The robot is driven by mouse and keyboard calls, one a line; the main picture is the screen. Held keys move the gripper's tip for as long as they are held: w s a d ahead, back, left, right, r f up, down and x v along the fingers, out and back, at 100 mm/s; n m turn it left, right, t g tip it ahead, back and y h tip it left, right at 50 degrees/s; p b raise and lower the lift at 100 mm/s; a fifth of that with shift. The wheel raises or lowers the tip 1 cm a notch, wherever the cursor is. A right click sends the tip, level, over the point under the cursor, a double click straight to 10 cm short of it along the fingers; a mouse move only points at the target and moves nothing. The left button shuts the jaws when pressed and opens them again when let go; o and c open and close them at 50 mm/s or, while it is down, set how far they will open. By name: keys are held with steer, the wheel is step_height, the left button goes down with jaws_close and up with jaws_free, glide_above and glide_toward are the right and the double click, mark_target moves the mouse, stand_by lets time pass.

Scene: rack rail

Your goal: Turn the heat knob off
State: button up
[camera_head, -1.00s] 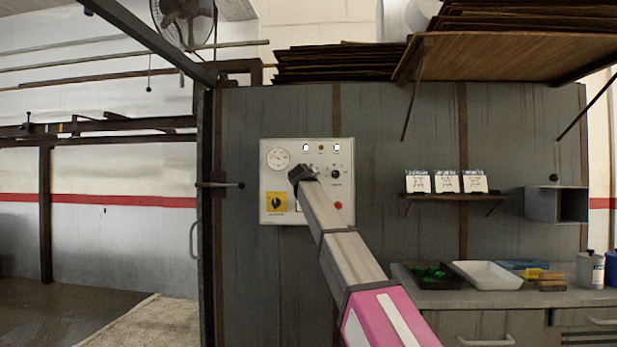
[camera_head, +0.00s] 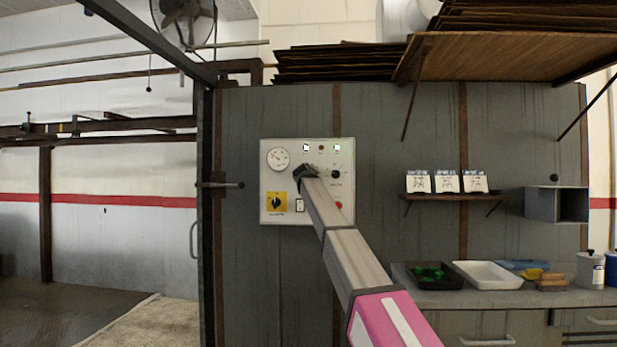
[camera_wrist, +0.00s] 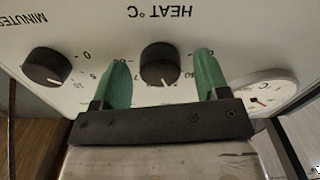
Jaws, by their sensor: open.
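The heat knob (camera_wrist: 159,64) is black and round, under the upside-down "HEAT °C" lettering in the wrist view. Its white pointer line points down in that picture, and a "0" mark lies to its right. My gripper (camera_wrist: 162,70) is open, with one green finger on each side of the knob. Small gaps show between fingers and knob; contact cannot be made out. In the head view my gripper (camera_head: 304,172) is in front of the white control panel (camera_head: 283,215) and hides the heat knob.
The minutes knob (camera_wrist: 47,67) is left of the fingers in the wrist view, and a round gauge (camera_wrist: 265,95) is at the right. In the head view, a yellow-backed switch (camera_head: 276,202) and a red button (camera_head: 338,205) are low on the panel. A shelf with cards (camera_head: 446,197) is farther right.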

steer(key=c, duration=0.9)
steer(key=shift+n, duration=0.4)
steer(key=shift+d+n, duration=0.1)
steer(key=shift+n, duration=7.4)
steer(key=o, duration=0.9)
steer(key=shift+r, duration=0.1)
